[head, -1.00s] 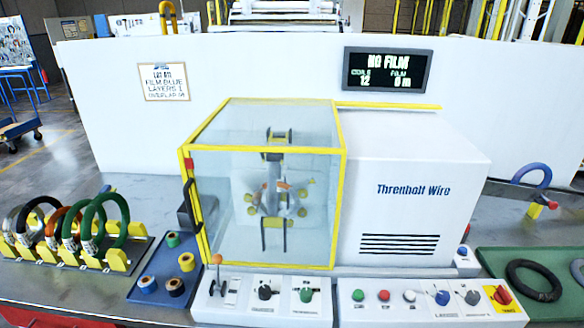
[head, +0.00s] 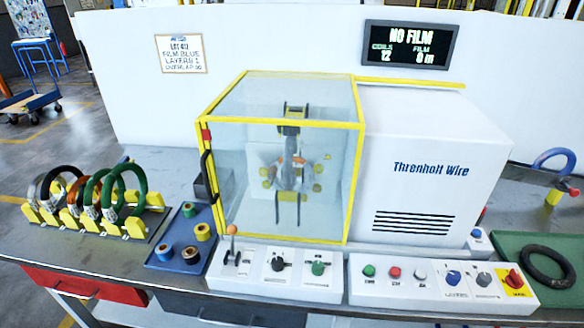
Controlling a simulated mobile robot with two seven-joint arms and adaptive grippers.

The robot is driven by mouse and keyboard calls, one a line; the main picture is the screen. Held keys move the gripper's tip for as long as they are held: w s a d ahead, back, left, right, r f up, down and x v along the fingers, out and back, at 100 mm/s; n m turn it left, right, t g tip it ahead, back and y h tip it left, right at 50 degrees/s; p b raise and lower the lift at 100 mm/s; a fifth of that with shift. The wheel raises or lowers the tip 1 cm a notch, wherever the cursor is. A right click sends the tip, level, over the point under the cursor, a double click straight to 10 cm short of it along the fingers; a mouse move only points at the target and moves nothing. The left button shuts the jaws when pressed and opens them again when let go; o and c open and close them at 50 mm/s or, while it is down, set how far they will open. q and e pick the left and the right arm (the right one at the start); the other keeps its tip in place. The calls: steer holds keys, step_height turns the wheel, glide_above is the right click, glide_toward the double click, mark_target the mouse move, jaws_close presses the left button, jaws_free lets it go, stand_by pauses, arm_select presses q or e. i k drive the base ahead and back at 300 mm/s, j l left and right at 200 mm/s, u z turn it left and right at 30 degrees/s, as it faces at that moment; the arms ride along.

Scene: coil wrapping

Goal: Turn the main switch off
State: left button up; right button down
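The main switch (head: 513,279) is a red rotary knob on a yellow plate. It sits at the right end of the white control panel (head: 420,294), in front of the wrapping machine (head: 425,165). The angle of its handle is too small to read surely. The display (head: 408,45) above the machine is lit and reads NO FILM, coils 12, film 0 m. Neither of my grippers shows in the head view.
The yellow-framed guard (head: 357,180) looks closed. A second panel (head: 275,276) with a lever and two knobs stands left of the main one. Coils stand in a rack (head: 90,222) at left. A green tray (head: 500,275) with a black coil lies right of the switch.

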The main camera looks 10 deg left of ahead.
mark_target(513, 280)
steer(key=z, duration=1.4)
